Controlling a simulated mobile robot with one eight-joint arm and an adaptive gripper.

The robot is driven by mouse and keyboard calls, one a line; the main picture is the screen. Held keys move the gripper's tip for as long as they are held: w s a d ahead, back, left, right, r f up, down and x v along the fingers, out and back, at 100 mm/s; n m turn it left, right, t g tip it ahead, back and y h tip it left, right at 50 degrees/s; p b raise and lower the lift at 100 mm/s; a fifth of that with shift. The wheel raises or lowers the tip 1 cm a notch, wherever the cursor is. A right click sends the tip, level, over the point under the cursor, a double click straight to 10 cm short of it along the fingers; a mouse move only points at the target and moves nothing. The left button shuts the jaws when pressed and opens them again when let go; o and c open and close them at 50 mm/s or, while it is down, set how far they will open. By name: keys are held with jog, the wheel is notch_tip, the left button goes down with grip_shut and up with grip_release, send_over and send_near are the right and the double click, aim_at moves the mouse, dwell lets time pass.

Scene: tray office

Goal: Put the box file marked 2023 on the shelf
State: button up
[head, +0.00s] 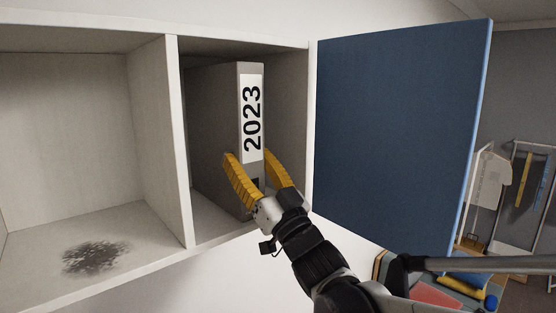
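The grey box file (213,125) with a white spine label reading 2023 stands upright inside the right compartment of the white shelf (183,140). My gripper (252,160) is at the lower part of its spine. One yellow finger lies along the left side of the file and the other is at its right side. The fingers are spread about the width of the spine. Whether they press on the file cannot be made out. The file's bottom edge is partly hidden by my gripper.
The left compartment is empty except for a dark speckled patch (95,257) on its floor. A blue door (395,130) stands open at the right of the compartment. A trolley-like frame (520,195) and some coloured items are at the lower right.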

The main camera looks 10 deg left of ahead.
jog(key=o, duration=1.4)
jog(key=shift+s+d, duration=0.1)
jog(key=shift+s, duration=0.05)
jog(key=b+v, duration=0.2)
jog(key=v, duration=0.9)
jog(key=shift+s+d, duration=0.3)
jog(key=shift+f, duration=0.1)
